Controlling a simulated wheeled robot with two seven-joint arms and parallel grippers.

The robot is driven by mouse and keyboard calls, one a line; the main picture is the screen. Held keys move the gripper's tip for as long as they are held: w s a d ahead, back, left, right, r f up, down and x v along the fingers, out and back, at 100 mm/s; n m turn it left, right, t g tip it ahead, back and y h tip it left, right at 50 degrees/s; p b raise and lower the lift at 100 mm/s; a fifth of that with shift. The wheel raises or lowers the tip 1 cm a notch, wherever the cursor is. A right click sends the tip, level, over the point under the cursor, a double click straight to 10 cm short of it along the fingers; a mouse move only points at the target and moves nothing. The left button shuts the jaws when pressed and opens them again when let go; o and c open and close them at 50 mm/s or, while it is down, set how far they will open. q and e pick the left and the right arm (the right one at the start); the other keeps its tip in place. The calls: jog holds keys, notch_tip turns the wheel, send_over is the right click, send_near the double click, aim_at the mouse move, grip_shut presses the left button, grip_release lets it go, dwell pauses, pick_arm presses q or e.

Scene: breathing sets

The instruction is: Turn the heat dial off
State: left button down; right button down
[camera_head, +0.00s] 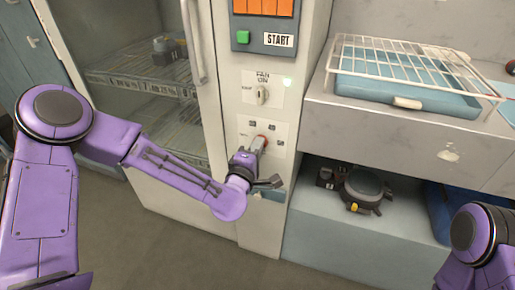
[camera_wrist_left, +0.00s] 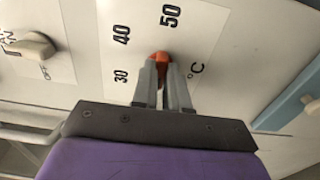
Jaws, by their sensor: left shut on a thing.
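The heat dial (camera_wrist_left: 161,57) is an orange-red knob on a white plate marked 30, 40, 50 and °C, seen in the left wrist view. In the head view its plate (camera_head: 278,131) is on the cabinet's front column, below the fan switch, and my left gripper mostly hides the dial. My left gripper (camera_wrist_left: 163,72) has its two grey fingers closed on the dial. The same gripper shows in the head view (camera_head: 261,144). The dial's exact pointing direction is hard to tell. Of my right arm only a purple part shows at the lower right; its gripper is out of view.
Above the dial is the fan switch (camera_head: 262,95), with a green START button (camera_head: 243,37) higher up. A glass door with a handle (camera_head: 193,40) is to the left. At right, a wire rack (camera_head: 415,72) lies over a blue tray (camera_head: 440,99), above a shelf holding a round device (camera_head: 362,190).

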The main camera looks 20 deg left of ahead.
pick_arm(q)
jog(key=shift+d, duration=0.1)
jog(key=c, duration=1.1)
grip_release()
jog(key=shift+c, duration=0.2)
jog(key=s+p, duration=0.1)
jog(key=s, duration=0.9)
jog(key=shift+s+a, duration=0.2)
jog(key=shift+s, duration=0.1)
